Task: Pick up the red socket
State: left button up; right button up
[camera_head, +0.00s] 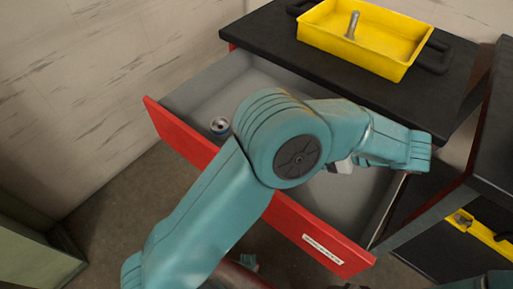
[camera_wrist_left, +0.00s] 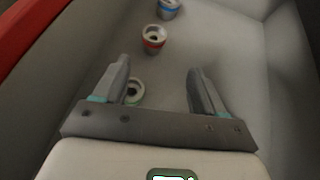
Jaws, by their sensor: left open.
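The red socket (camera_wrist_left: 153,40), a short grey cylinder with a red band and a dark hole, stands on the drawer floor in the left wrist view. It is beyond my left gripper's fingertips, slightly left of the middle between them. My left gripper (camera_wrist_left: 160,68) is open and empty over the drawer. In the head view my left arm hides its fingers and the red socket. My right gripper is not in view.
A blue-banded socket (camera_wrist_left: 168,8) stands beyond the red one. A pale-ringed socket (camera_wrist_left: 134,90) sits close by the left finger. The open drawer's red front (camera_head: 322,245) borders the space. A yellow tray (camera_head: 310,32) with a metal part (camera_head: 352,25) rests on the black top.

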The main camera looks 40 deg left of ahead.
pick_arm(q)
jog(key=x, duration=0.3)
jog(key=b+x, duration=0.1)
jog(key=x, duration=0.2)
jog(key=b+x, duration=0.1)
jog(key=x, duration=0.3)
jog(key=shift+s+d, duration=0.1)
jog(key=shift+s, duration=0.2)
jog(key=b+x, duration=0.2)
jog(key=x, duration=0.2)
jog(key=shift+s, duration=0.15)
jog(key=shift+a+f, duration=0.25)
jog(key=shift+a, duration=0.4)
jog(key=shift+r, duration=0.1)
jog(key=c, duration=1)
